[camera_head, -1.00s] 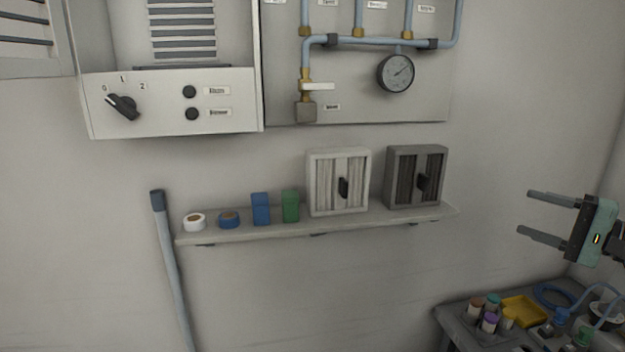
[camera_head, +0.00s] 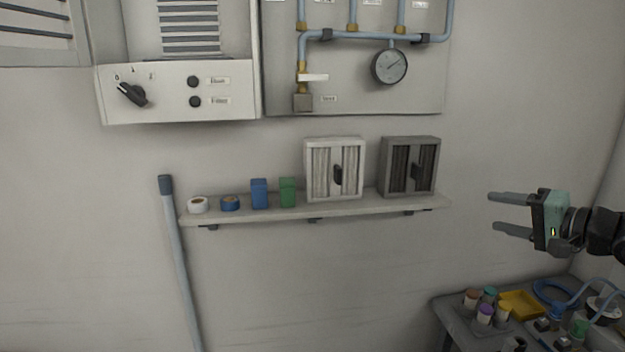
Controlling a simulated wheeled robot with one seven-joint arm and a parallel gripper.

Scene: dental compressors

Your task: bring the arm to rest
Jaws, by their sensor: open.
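My gripper (camera_head: 510,214) is at the right side of the head view, with its two fingers pointing left and spread apart. Nothing is between the fingers. It hangs in free air in front of the wall, above the workbench and to the right of the wall shelf. Part of my arm (camera_head: 605,232) shows behind it and runs out of the right edge of the picture.
A wall shelf (camera_head: 300,213) holds two tape rolls, a blue box, a green box, a light filter unit (camera_head: 335,168) and a dark filter unit (camera_head: 410,166). The workbench (camera_head: 445,308) below right carries jars, a yellow tray (camera_head: 520,303) and hoses. A gauge (camera_head: 390,66) hangs above.

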